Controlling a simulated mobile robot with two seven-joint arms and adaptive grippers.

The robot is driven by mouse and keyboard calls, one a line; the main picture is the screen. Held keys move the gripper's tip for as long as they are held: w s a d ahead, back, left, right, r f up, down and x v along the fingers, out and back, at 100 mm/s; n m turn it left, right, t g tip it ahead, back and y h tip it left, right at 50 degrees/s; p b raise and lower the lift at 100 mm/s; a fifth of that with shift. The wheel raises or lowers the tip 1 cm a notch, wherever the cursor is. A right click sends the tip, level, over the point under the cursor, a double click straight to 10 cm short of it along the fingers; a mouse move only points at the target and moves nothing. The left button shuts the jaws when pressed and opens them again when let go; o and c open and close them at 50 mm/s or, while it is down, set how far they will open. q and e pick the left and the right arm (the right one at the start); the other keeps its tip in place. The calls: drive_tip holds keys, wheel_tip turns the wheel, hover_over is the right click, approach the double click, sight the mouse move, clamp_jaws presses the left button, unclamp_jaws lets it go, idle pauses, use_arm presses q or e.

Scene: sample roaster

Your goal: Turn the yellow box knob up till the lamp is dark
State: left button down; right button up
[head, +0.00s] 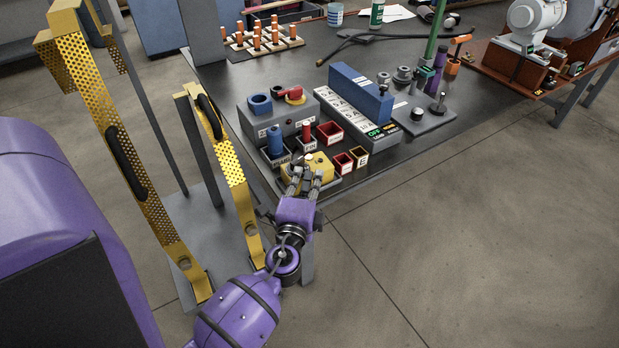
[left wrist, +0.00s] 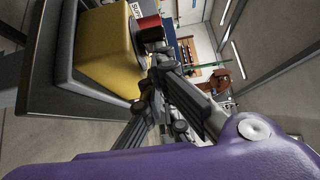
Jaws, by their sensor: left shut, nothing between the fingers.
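The yellow box (head: 322,166) sits at the near edge of the dark table in the head view. It fills the upper left of the left wrist view (left wrist: 95,45). A small pale round spot (head: 309,157) shows on its top; I cannot tell whether it is the lamp or whether it is lit. My left gripper (head: 304,178) is at the box's near left side, shut and empty. In the left wrist view its fingers (left wrist: 155,68) reach along the box face, close to it; touching cannot be told. The knob is not clearly visible, probably behind the fingers. My right gripper is not in view.
A grey block (head: 280,125) with round parts and a long blue box (head: 360,95) stand behind. A perforated yellow frame (head: 100,120) rises at the left. The floor at right is clear.

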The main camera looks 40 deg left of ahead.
use_arm(q)
drive_tip(key=shift+s+a+m+t+h+b, duration=0.15)
drive_tip(key=shift+s+m+t+h+b, duration=0.1)
drive_tip(key=shift+m+h, duration=0.2)
drive_tip(key=shift+s+a+m+t+h+b, duration=0.1)
drive_tip(key=shift+a+m+t+h+b, duration=0.1)
drive_tip(key=shift+m+h, duration=0.25)
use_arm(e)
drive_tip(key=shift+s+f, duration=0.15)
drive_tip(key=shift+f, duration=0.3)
use_arm(q)
drive_tip(key=shift+s+h, duration=0.15)
drive_tip(key=shift+h, duration=0.55)
drive_tip(key=shift+s+a+b, duration=0.3)
drive_tip(key=shift+b, duration=0.4)
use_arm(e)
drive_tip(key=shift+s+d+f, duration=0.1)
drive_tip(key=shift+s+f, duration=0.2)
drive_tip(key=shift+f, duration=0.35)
use_arm(q)
drive_tip(key=shift+s+a, duration=0.1)
drive_tip(key=shift+a, duration=0.1)
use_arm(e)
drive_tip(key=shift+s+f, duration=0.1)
use_arm(q)
drive_tip(key=shift+d, duration=0.1)
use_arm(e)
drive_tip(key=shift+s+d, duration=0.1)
